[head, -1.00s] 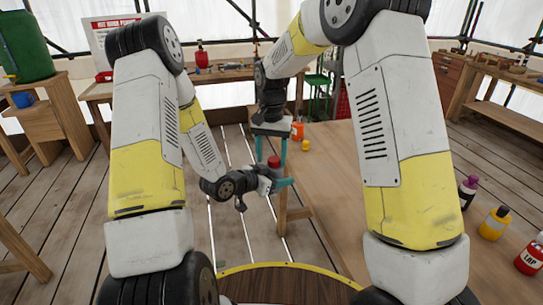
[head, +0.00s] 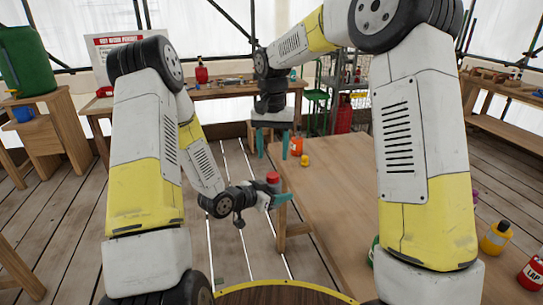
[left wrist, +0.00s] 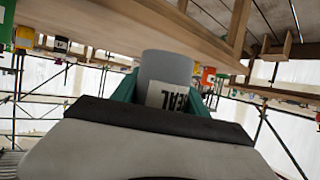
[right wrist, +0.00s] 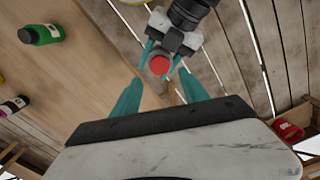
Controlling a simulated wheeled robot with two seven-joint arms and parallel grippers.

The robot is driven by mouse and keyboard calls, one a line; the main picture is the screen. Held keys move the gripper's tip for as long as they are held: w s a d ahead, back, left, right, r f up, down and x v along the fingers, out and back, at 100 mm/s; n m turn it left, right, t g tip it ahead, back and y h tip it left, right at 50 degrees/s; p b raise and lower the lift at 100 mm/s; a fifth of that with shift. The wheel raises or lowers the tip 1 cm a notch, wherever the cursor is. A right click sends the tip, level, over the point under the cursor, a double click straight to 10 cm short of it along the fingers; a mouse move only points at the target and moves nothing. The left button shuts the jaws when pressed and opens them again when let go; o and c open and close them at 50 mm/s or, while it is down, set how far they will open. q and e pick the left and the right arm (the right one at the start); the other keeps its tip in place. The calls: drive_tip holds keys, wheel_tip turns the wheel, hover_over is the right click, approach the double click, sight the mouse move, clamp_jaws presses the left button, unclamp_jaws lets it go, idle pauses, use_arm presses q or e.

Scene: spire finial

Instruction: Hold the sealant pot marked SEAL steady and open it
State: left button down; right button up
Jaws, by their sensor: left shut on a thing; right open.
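The SEAL pot is a grey cylinder with a red lid (head: 273,177). My left gripper (head: 275,196) is shut on its body, holding it beside the wooden table's left edge. In the left wrist view the grey pot (left wrist: 165,70) sits between the fingers with its SEAL label upside down; the lid is hidden there. In the right wrist view the red lid (right wrist: 160,65) is on top of the pot. My right gripper (head: 272,146) is open and empty, fingers pointing down, above the lid and apart from it. Its fingers (right wrist: 158,95) also show in the right wrist view.
The wooden table (head: 335,190) lies right of the pot, its near middle clear. An orange container (head: 296,146) and a small yellow one (head: 305,160) stand at its far left corner. A yellow bottle (head: 495,238) and a red LAP bottle (head: 533,272) are at right.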

sight(272, 175)
wheel_tip(272, 175, down, 8)
drive_tip(key=shift+r, duration=0.25)
clamp_jaws()
drive_tip(key=shift+n, duration=1.5)
drive_tip(key=shift+o, duration=0.2)
unclamp_jaws()
drive_tip(key=shift+o, duration=0.3)
drive_tip(key=shift+s+a, duration=0.1)
drive_tip(key=shift+a, duration=0.05)
